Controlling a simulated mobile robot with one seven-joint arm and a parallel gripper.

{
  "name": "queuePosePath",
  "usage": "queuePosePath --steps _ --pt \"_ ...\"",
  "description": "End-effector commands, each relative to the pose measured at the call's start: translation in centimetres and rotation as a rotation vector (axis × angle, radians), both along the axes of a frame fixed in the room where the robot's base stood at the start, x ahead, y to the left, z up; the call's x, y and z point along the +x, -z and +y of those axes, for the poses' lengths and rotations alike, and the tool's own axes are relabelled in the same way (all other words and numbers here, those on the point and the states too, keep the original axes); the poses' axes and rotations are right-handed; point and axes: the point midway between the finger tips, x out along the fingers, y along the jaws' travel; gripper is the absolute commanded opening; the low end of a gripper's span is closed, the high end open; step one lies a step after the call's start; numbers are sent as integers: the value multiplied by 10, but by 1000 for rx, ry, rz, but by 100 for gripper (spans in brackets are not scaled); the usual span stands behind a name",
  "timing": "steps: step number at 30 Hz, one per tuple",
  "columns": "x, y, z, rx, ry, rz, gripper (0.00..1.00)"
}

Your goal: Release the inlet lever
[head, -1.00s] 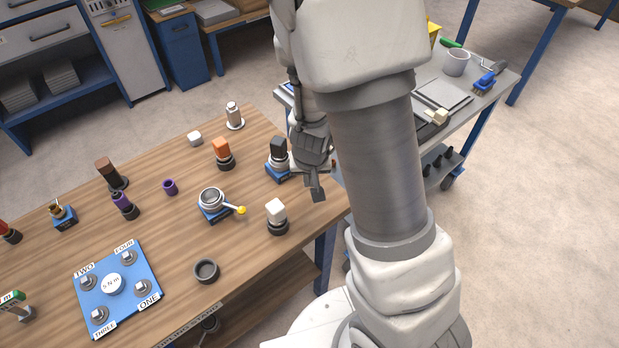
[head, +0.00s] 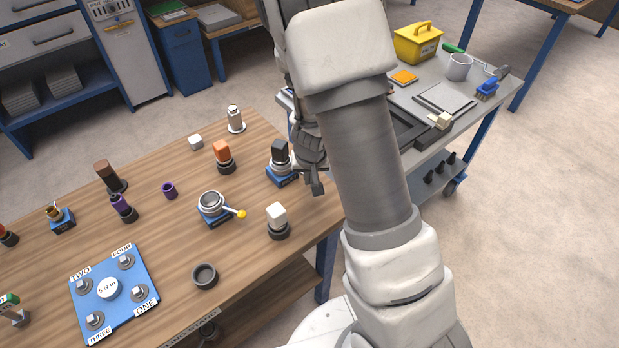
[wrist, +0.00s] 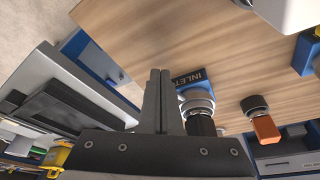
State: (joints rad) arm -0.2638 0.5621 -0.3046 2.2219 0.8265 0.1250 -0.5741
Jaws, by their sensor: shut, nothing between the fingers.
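The inlet unit (head: 281,172) stands near the table's right edge in the head view. It has a blue base, a pale round body and a black block-shaped top. In the wrist view its blue base (wrist: 190,76) carries the label INLET, and the black part (wrist: 203,126) is partly hidden behind my gripper's body. My gripper (wrist: 160,73) is shut and empty, its fingers pointing beside the inlet unit, left of it in the wrist view. In the head view my gripper (head: 316,187) is just right of the unit. I cannot tell whether they touch.
Left of the inlet unit is an orange-topped part (head: 223,153). A blue-based device with a yellow-knobbed lever (head: 214,206) and a white-topped part (head: 277,217) stand in front. A grey cart (head: 475,118) with a yellow box (head: 418,43) is right of the table.

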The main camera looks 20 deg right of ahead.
Motion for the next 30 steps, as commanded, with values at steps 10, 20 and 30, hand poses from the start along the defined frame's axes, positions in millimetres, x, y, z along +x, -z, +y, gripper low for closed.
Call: queuePosePath --steps 10,20,30 --pt "10 4 -13 2 -141 -3 0" --pt "11 0 -15 0 -173 -1 0" --pt "9 0 -12 0 -174 -1 0"
